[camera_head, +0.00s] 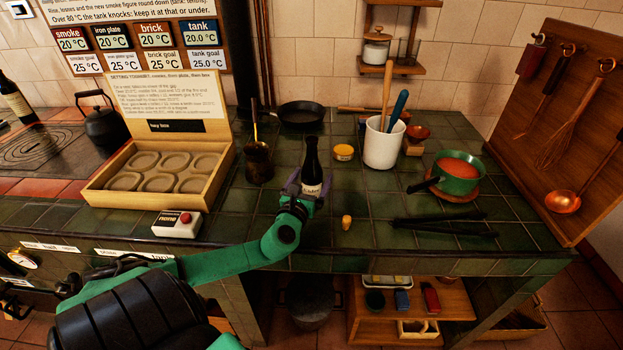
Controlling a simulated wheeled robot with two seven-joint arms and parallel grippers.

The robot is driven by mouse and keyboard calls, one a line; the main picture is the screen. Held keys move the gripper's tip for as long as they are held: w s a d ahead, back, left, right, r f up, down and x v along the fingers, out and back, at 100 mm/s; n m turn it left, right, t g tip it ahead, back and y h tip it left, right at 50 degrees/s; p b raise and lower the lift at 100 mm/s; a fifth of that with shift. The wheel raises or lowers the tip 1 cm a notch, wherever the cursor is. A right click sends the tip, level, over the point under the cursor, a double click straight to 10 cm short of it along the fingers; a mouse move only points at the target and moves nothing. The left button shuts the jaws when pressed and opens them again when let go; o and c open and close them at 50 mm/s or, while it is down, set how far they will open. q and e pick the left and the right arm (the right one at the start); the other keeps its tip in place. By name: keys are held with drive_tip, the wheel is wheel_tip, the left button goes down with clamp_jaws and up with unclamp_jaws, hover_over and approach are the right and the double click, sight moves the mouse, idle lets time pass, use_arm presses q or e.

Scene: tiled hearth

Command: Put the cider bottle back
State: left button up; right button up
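The dark cider bottle (311,160) with a pale label stands upright over the tiled counter. My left gripper (308,189) is low on the bottle, with one finger on each side of it. The fingers are close to the glass, but I cannot tell whether they press on it. The gripper hides the bottle's base, so I cannot tell whether it rests on the counter. A small cork-coloured stopper (346,222) lies to the right of the gripper. A second dark bottle (14,98) stands at the far left. My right gripper is not in view.
A black pan (301,114) is behind. A white crock (384,146), a yellow tin (343,152), a green pot (457,176) and dark tongs-like bars (440,217) are right.

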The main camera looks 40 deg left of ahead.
use_arm(q)
drive_tip(key=shift+r, duration=0.15)
drive_tip(key=shift+s+d, duration=0.15)
drive_tip(key=shift+s, duration=0.3)
drive_tip(key=v, duration=1.1)
drive_tip(key=shift+s, duration=0.1)
